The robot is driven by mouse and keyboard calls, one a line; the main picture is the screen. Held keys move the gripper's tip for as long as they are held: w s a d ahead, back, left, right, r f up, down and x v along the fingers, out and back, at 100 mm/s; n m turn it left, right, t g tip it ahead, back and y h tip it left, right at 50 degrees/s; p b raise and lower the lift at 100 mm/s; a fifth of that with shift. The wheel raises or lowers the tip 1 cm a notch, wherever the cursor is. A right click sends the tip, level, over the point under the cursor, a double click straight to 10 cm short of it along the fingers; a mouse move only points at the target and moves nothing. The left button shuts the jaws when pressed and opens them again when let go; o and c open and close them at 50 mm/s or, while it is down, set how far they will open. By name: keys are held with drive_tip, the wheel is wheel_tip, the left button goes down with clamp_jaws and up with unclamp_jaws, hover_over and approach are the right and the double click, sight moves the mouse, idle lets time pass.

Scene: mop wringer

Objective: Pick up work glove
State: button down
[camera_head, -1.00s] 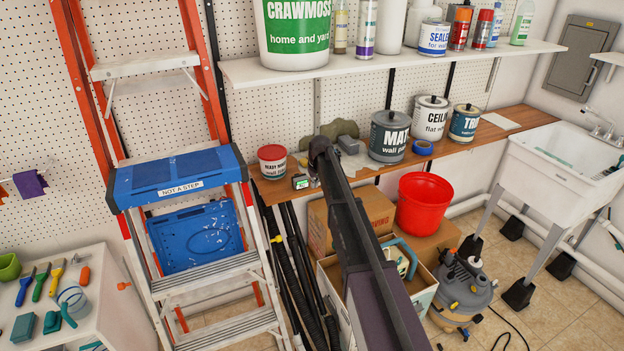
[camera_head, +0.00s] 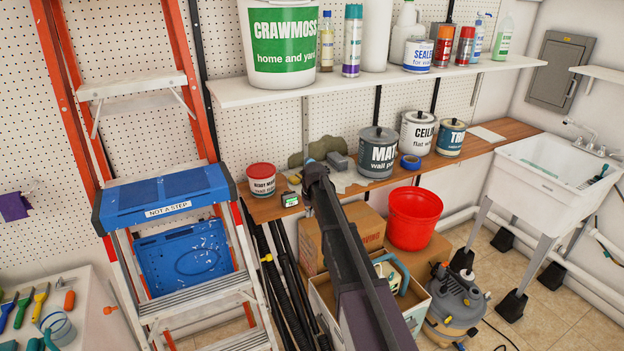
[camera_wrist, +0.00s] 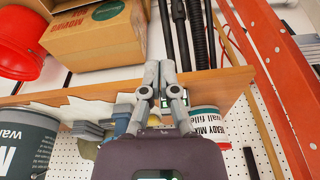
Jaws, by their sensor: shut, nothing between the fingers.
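An olive-green, crumpled shape (camera_head: 323,147) lies at the back of the wooden bench in the head view, partly hidden behind my arm. It looks like the work glove, but I cannot be sure. A bit of olive also shows in the wrist view (camera_wrist: 88,150), beside the grey blocks. My gripper (camera_wrist: 160,66) shows in the wrist view with its two grey fingers together, empty, across the bench's front edge. In the head view my arm's end is over the front of the bench, nearer than the olive shape. The fingers are hidden there.
The bench (camera_head: 478,146) holds a red-lidded filler tub (camera_head: 262,180), a small device (camera_head: 290,199), grey blocks (camera_head: 338,161), paint cans (camera_head: 377,155) and blue tape (camera_head: 410,162). A shelf (camera_head: 290,88) hangs above. A ladder (camera_head: 165,195) stands left; a red bucket (camera_head: 413,216) and boxes are below.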

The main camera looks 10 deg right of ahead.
drive_tip(key=s+d+m+g, duration=0.1)
drive_tip(key=s+d, duration=0.1)
drive_tip(key=s, duration=1.5)
drive_tip(key=s+d+m+g, duration=0.1)
drive_tip(key=s+d, duration=0.1)
drive_tip(key=s, duration=1.5)
drive_tip(key=shift+s+f+h, duration=0.15)
drive_tip(key=shift+s+h, duration=0.15)
drive_tip(key=shift+s, duration=0.05)
drive_tip(key=shift+d, duration=0.1)
